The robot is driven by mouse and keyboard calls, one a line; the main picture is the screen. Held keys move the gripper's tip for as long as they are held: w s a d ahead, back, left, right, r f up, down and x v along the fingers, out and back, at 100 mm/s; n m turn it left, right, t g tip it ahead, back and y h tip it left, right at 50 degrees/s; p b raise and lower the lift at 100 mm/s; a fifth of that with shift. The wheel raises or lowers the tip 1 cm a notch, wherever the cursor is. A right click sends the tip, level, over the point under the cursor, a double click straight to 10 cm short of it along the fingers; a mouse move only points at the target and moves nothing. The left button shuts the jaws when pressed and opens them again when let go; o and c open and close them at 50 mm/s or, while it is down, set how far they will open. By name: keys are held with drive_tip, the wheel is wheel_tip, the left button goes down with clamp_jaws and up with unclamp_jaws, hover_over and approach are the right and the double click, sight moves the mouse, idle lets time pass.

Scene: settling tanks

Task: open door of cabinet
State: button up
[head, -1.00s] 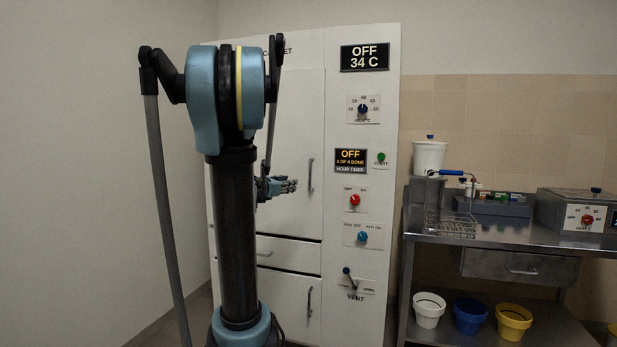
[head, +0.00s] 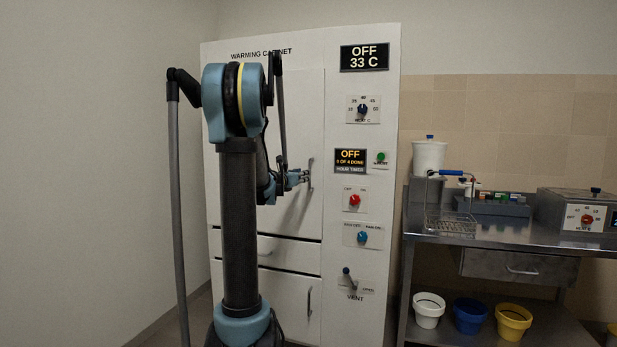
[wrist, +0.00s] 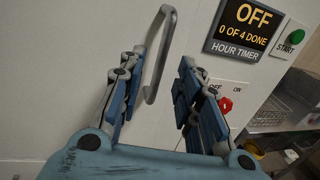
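The white warming cabinet (head: 265,54) stands against the back wall, and its tall upper door (head: 300,110) looks shut. The door's vertical grey handle (head: 311,165) is on the door's right side; it also shows in the wrist view (wrist: 162,50). My gripper (head: 304,176) is at the handle's height, close to it. In the wrist view my gripper (wrist: 163,65) has its two fingers wide apart, and the handle shows between them, nearer the left finger. I cannot tell whether a finger touches it. My arm hides part of the door in the head view.
The cabinet's control panel, with a red knob (head: 355,200) and a green start button (head: 381,157), is right of the door. A drawer (head: 290,256) and a lower door (head: 290,300) are below. A steel bench (head: 420,235) stands at right.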

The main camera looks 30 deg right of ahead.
sight(309, 187)
drive_tip(key=shift+x, duration=3.55)
clamp_jaws()
